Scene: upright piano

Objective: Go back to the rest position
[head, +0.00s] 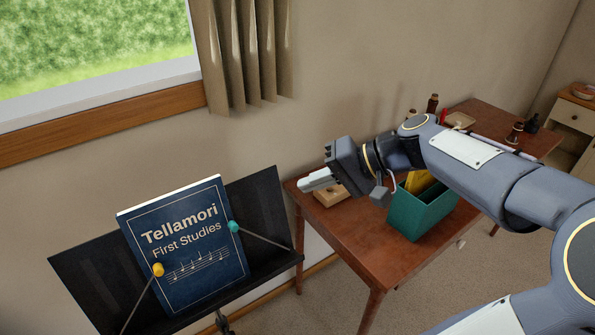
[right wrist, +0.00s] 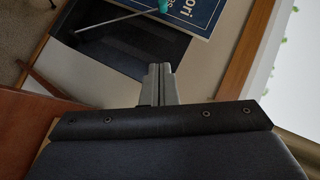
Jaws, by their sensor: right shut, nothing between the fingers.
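My right gripper (head: 316,181) reaches in from the right in the head view. It is held above the left end of the wooden table, pointing left toward the music stand. In the right wrist view its two fingers (right wrist: 158,84) lie together with nothing between them. My left gripper does not show in either view.
A blue music book (head: 195,255) leans on a black music stand (head: 262,205), with a yellow and a teal clip. A wooden table (head: 365,245) holds a green box (head: 420,215), a small wooden block (head: 331,195) and bottles. A window is at upper left.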

